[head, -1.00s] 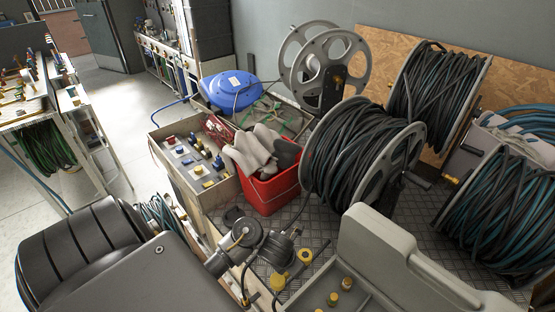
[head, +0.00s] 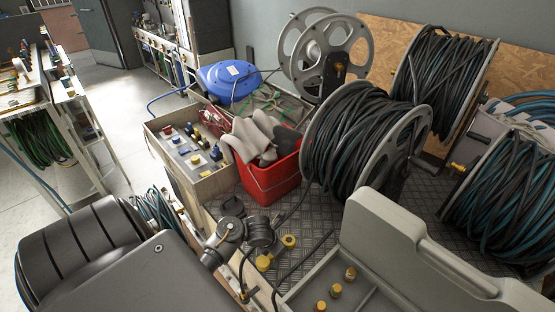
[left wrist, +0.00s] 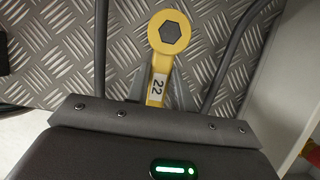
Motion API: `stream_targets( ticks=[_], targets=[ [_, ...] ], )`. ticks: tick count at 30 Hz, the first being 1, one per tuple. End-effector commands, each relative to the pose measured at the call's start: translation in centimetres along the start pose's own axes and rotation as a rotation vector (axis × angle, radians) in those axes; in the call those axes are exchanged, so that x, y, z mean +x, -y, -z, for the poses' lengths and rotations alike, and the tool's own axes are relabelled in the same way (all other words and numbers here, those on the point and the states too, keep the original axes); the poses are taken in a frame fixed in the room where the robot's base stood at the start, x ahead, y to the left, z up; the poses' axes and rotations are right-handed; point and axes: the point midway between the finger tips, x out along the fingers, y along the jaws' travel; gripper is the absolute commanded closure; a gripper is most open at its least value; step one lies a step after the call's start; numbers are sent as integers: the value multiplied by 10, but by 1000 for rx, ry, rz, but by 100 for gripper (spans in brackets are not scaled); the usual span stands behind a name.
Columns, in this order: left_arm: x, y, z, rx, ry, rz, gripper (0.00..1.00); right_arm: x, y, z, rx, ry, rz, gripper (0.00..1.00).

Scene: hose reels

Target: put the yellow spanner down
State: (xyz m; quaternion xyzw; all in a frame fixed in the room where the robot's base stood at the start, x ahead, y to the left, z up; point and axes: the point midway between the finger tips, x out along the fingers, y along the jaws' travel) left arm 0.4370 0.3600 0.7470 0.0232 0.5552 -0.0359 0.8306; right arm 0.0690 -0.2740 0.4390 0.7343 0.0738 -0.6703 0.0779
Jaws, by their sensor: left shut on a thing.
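The yellow spanner (head: 289,241) shows in the head view over the dark chequered metal floor plate (head: 320,215), in front of the red bucket. In the left wrist view the spanner (left wrist: 160,60) points away from me, with its ring end, hexagonal hole and a "22" label in sight. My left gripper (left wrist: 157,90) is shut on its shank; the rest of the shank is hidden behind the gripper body. I cannot tell whether the spanner touches the plate. My right gripper is not in view.
Dark cables run on the plate on both sides of the spanner. A red bucket (head: 268,183) with gloves, a crate of fittings (head: 193,150) and a large hose reel (head: 355,140) stand behind. An open grey case (head: 410,240) with brass fittings stands at the front right.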

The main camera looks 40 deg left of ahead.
Motion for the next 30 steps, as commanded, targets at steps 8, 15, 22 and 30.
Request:
stream_targets(
  ticks=[8, 15, 22, 30],
  targets=[
    [4, -1, 2, 2, 1, -2, 100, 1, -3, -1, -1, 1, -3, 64],
    [7, -1, 3, 0, 0, -2, 72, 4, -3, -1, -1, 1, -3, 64],
    [7, 0, 3, 0, 0, -1, 55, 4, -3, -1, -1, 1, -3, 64],
    [0, 0, 0, 1, 1, -1, 55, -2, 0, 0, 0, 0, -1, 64]
  ],
)
